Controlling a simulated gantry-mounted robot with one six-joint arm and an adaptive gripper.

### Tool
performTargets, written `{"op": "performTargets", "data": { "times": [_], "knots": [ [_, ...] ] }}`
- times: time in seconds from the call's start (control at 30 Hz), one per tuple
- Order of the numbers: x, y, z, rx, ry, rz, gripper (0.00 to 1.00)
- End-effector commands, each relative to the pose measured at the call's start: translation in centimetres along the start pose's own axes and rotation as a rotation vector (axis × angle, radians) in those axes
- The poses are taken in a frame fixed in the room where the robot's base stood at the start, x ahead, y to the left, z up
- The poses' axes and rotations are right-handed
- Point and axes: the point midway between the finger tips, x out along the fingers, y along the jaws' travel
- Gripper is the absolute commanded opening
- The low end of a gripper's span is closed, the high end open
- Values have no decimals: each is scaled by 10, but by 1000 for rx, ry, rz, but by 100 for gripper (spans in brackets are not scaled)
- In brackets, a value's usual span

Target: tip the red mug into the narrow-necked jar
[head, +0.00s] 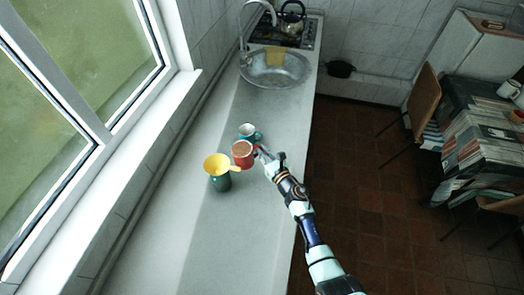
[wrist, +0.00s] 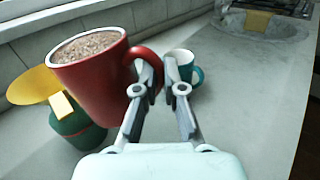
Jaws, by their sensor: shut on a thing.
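The red mug (head: 243,154) is filled with a brown grainy material; it also shows in the wrist view (wrist: 100,85). My gripper (head: 262,155) is shut on the mug's handle, and its fingers (wrist: 160,80) show at the handle in the wrist view. The mug looks held above the counter, close to upright with a slight tilt. A dark green jar (head: 220,182) stands to the mug's lower left, also in the wrist view (wrist: 75,132). A yellow funnel (head: 216,164) sits in its mouth and hides the neck; the funnel also shows in the wrist view (wrist: 33,87).
A teal mug (head: 249,132) with a white inside stands just behind the red mug, and shows in the wrist view (wrist: 182,66). The sink (head: 275,70) and stove with a kettle (head: 291,15) are farther back. The counter (head: 235,245) in front is clear. A window wall runs along the left.

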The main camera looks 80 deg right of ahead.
Motion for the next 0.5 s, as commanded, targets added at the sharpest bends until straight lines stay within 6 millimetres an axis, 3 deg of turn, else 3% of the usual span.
{"op": "performTargets", "data": {
  "times": [0.5],
  "knots": [
    [0,2,9,-24,3,-1,0]
  ]
}}
